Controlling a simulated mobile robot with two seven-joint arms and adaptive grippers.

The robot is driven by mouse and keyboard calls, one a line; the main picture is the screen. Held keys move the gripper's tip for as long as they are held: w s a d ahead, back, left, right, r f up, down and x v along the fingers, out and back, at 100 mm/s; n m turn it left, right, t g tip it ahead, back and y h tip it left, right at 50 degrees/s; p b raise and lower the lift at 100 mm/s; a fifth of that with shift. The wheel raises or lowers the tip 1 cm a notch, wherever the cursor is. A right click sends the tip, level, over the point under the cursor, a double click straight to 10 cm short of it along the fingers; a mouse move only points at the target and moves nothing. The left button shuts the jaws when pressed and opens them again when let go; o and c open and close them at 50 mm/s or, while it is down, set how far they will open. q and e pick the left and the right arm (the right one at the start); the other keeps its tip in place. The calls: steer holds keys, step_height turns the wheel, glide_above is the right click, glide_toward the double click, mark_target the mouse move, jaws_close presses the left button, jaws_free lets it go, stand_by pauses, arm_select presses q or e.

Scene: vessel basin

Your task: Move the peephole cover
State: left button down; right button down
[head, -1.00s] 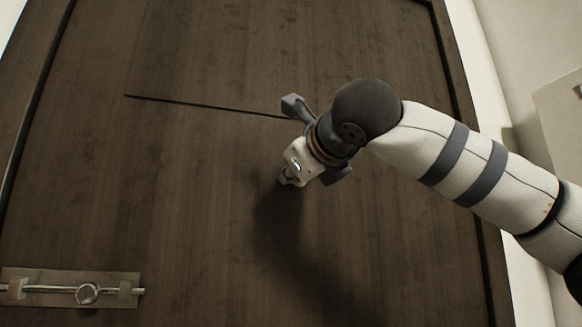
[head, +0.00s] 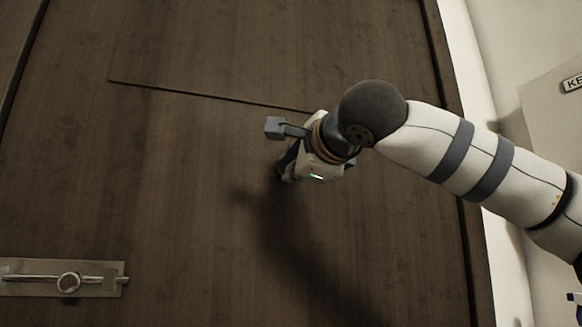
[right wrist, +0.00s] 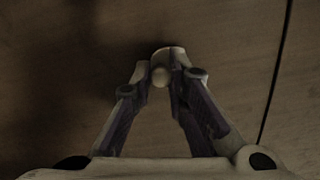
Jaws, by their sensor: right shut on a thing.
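A dark brown wooden door panel (head: 170,190) fills most of the head view. My right gripper (head: 284,172) is at the door's surface, below the right end of a thin dark line on the panel. In the right wrist view the fingers (right wrist: 168,78) are closed together on a small pale rounded piece, which looks like the peephole cover (right wrist: 170,52), against the wood. In the head view the cover is hidden behind the gripper and its shadow. My left gripper is not in view.
A metal slide bolt with a round knob (head: 68,282) is on the door at lower left. The thin dark line (head: 205,95) crosses the panel above the gripper. A pale wall with a partly visible sign (head: 572,84) is at right.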

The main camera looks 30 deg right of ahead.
steer(key=shift+s+r, duration=0.1)
steer(key=shift+r, duration=0.05)
stand_by(0.4)
steer(key=c, duration=1.5)
jaws_free()
steer(key=shift+c, duration=0.2)
steer(key=v, duration=1.2)
steer(key=shift+d, duration=0.1)
